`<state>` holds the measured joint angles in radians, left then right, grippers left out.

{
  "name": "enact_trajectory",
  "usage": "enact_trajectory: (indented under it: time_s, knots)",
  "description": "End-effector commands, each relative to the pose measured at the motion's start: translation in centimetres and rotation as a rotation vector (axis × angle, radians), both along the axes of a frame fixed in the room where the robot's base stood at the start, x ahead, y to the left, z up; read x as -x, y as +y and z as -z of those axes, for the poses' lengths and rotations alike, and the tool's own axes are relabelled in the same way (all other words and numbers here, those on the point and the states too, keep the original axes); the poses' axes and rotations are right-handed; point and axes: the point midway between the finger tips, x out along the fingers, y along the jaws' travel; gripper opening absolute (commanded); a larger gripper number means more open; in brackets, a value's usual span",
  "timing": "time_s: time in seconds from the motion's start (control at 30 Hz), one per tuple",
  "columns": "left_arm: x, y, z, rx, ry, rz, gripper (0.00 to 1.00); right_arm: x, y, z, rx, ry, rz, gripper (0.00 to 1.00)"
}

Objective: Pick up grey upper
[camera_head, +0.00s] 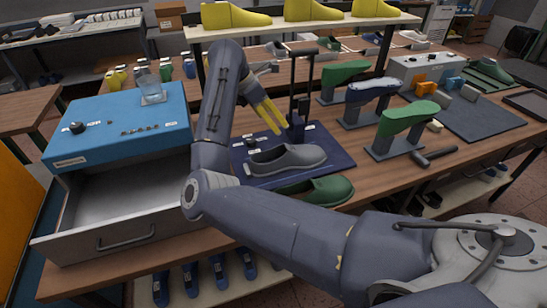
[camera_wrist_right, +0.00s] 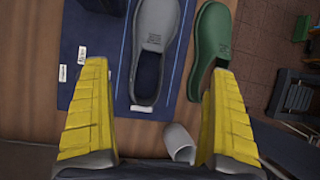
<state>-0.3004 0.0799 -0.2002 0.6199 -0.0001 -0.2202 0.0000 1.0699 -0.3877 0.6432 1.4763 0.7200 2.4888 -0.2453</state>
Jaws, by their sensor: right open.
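The grey upper (camera_head: 287,159) lies on a dark blue mat (camera_head: 330,150) on the wooden bench, in front of the black stand. In the right wrist view the grey upper (camera_wrist_right: 158,30) is beyond the space between my yellow fingers, its open heel end toward me. My right gripper (camera_head: 272,118) is open and empty, above and just behind the upper in the head view; it also shows in the wrist view (camera_wrist_right: 157,72). I see no contact with the upper. My left gripper is not in view.
A green upper (camera_head: 318,190) lies beside the grey one at the mat's front edge. A black upright stand (camera_head: 300,90) rises close to my gripper. Green and blue lasts (camera_head: 405,118) stand to the right. An open empty drawer (camera_head: 125,195) is at left.

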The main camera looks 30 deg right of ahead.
Motion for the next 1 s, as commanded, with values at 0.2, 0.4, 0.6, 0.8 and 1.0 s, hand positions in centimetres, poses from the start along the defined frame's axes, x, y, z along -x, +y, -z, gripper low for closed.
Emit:
enact_trajectory:
  time_s: [0.2, 0.4, 0.6, 0.8, 1.0]
  knots:
    - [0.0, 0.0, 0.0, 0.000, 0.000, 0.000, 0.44, -0.9, 2.2, 0.7, -0.096, -0.065, 0.007, 0.93]
    - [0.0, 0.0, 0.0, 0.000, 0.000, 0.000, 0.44, -0.6, 1.0, 3.7, -0.097, -0.065, 0.010, 0.93]
    - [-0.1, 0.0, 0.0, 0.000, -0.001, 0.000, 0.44, -0.2, -0.4, 7.0, -0.094, -0.065, 0.009, 0.93]
    - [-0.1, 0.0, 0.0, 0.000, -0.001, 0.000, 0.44, 0.1, -1.5, 9.7, -0.093, -0.066, 0.009, 0.93]
    - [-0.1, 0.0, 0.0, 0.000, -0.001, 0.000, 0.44, 0.2, -2.0, 11.1, -0.094, -0.067, 0.007, 0.93]
